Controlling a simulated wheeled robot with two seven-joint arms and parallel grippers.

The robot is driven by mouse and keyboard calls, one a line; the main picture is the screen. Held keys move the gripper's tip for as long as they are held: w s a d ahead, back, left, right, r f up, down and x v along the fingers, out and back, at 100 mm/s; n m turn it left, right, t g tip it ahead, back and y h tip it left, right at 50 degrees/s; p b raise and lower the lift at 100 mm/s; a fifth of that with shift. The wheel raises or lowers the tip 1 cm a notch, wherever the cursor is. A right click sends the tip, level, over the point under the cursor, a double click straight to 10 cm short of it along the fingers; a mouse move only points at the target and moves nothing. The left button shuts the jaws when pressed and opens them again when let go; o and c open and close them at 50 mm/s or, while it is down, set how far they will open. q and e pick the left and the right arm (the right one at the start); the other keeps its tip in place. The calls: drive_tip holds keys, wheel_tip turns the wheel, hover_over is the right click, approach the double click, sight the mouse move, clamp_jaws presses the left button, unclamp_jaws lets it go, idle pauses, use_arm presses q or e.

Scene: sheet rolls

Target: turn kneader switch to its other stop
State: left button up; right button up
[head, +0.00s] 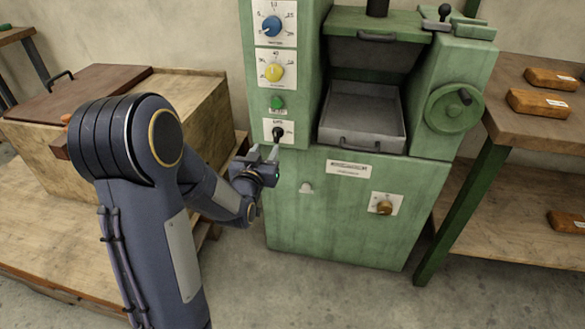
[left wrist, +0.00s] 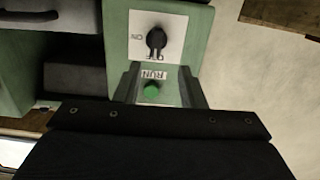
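The kneader switch is a black knob (head: 278,133) on a white plate low on the green machine's control column. In the left wrist view the switch (left wrist: 156,40) appears upside down, with ON lettering beside it and partly covered lettering at its lower end. Its narrow end seems to point at that lower lettering. My left gripper (head: 263,153) is open and empty, just in front of and slightly below the switch. In the left wrist view its two grey fingers stand apart, framing the RUN label, with the switch beyond them. My right gripper is not in view.
A green RUN button (left wrist: 151,92) and, above it, yellow (head: 273,72) and blue (head: 272,26) dials share the column. A grey tray (head: 362,112) and handwheel (head: 454,107) are to the right. A wooden crate (head: 190,110) stands left. A brass knob (head: 384,207) sits lower.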

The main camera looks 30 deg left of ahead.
sight(275, 137)
use_arm(q)
drive_tip(key=shift+t, duration=0.3)
drive_tip(key=x, duration=0.5)
drive_tip(key=b+x, duration=0.1)
drive_tip(key=x, duration=0.2)
drive_tip(key=shift+d+f, duration=0.35)
clamp_jaws()
